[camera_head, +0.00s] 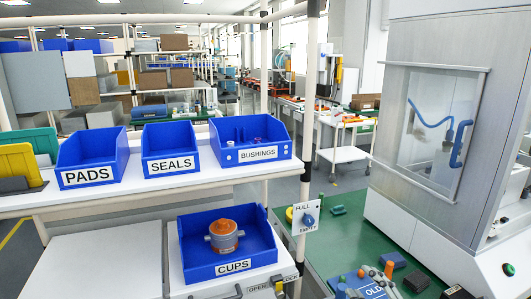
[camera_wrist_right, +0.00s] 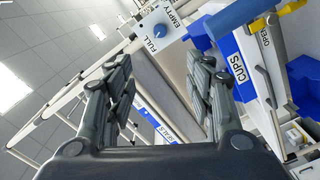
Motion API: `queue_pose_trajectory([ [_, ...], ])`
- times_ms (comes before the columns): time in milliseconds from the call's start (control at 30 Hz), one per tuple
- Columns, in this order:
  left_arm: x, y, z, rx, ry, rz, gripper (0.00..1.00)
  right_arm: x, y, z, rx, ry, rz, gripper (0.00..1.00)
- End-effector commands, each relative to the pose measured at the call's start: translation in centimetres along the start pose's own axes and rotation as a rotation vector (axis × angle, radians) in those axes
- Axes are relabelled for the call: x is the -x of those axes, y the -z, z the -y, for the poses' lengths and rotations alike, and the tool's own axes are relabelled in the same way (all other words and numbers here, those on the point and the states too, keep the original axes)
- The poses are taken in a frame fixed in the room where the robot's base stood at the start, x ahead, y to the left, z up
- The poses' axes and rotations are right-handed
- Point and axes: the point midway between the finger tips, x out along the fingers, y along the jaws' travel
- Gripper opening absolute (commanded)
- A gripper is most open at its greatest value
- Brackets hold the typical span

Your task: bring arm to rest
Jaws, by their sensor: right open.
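My right gripper (camera_wrist_right: 163,92) fills the lower middle of the right wrist view. Its two dark fingers are spread apart, with nothing held between them. Past the fingertips are the white FULL/EMPTY sign with its blue knob (camera_wrist_right: 160,31) and the blue CUPS bin (camera_wrist_right: 238,68). In the head view, a small dark piece shows at the bottom edge near the right; I cannot tell whether it belongs to my gripper. My left gripper is not in view.
Blue PADS (camera_head: 88,177), SEALS (camera_head: 171,166) and BUSHINGS (camera_head: 255,154) bins stand on the white shelf. The CUPS bin (camera_head: 229,268) below holds an orange-and-grey part (camera_head: 224,236). The press (camera_head: 424,205) stands right; loose parts lie on the green bench (camera_head: 345,243) beside it.

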Motion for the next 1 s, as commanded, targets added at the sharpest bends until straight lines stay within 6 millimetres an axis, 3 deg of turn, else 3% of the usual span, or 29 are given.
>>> queue_pose_trajectory([
  [67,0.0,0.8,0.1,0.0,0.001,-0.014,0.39,0.3,-0.1,0.7,-0.032,0.006,0.03,0.49],
  [333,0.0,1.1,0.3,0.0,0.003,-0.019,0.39,1.6,-1.0,3.1,-0.151,0.034,0.16,0.49],
  [567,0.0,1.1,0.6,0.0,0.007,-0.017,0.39,4.2,-1.9,6.7,-0.308,0.084,0.337,0.49],
  [733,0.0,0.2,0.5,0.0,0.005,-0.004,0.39,8.4,-2.3,10.9,-0.486,0.157,0.545,0.49],
  [900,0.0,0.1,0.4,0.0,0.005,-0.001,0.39,15.0,-1.6,15.9,-0.693,0.268,0.811,0.49],
  [1000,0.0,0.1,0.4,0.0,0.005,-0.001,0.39,18.4,-0.8,17.9,-0.778,0.325,0.93,0.49],
])
